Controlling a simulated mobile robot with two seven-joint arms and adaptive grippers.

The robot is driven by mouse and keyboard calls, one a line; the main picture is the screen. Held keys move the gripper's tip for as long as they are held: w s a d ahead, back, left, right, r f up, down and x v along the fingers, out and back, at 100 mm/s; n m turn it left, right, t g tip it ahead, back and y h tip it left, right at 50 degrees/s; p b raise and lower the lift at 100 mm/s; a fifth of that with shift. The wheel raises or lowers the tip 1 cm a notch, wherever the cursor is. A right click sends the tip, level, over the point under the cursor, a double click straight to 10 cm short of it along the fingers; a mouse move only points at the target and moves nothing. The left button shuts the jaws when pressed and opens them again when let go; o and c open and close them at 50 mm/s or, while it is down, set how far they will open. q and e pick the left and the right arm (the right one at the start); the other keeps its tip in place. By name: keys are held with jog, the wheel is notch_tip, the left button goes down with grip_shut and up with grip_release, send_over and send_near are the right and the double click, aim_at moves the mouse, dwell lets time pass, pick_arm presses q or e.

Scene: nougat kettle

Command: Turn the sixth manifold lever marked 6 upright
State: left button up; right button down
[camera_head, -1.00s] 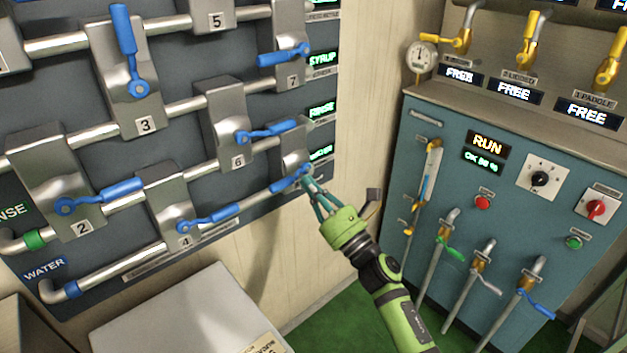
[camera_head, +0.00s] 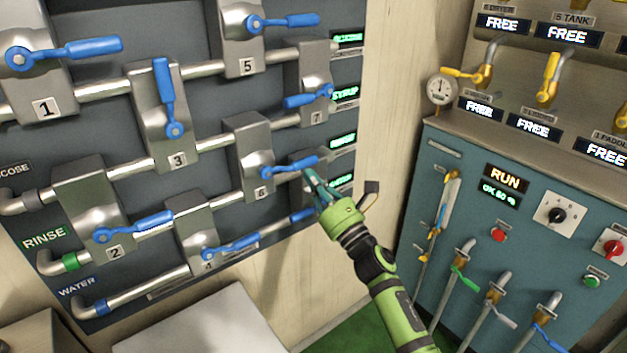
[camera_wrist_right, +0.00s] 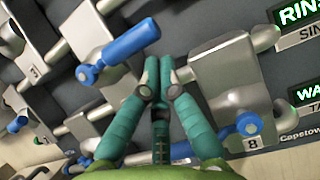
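The valve block marked 6 (camera_head: 248,150) is on the wall panel, with its blue lever (camera_head: 292,165) pointing right and slightly up, not upright. My right gripper (camera_head: 309,175) is just below and right of that lever's free end. In the right wrist view, a blue lever that looks like lever 6 (camera_wrist_right: 128,43) lies just beyond my fingertips (camera_wrist_right: 158,65). The fingertips are close together with nothing visible between them. Contact with the lever cannot be told. My left gripper is not in view.
Lever 8's block (camera_wrist_right: 225,75) is beside my right fingers, its blue handle (camera_head: 301,215) below my gripper. Lever 7 (camera_head: 308,97) is above, lever 4 (camera_head: 232,247) lower left. Lever 3 (camera_head: 166,95) stands upright. A teal control cabinet (camera_head: 520,235) is at right.

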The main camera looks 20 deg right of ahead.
jog(key=shift+r, duration=0.1)
jog(key=shift+d+r+n+y+b, duration=0.2)
jog(key=shift+n+y+b, duration=0.15)
jog(key=shift+n, duration=0.25)
jog(key=shift+w+r+n+g+y, duration=0.1)
jog(key=shift+r+n+g+y, duration=0.2)
jog(key=shift+r+n+y, duration=0.25)
jog(key=s+a+r+n+g+y+b, duration=0.1)
jog(key=r+n+g, duration=0.3)
jog(key=n, duration=0.6)
jog(key=s+a+r+n+g+y+b, duration=0.1)
jog(key=a+r+n+g+y+b, duration=0.1)
jog(key=r+n, duration=0.6)
jog(key=shift+a+n+g+b, duration=0.55)
jog(key=shift+a+n+g, duration=0.7)
jog(key=shift+n, duration=0.3)
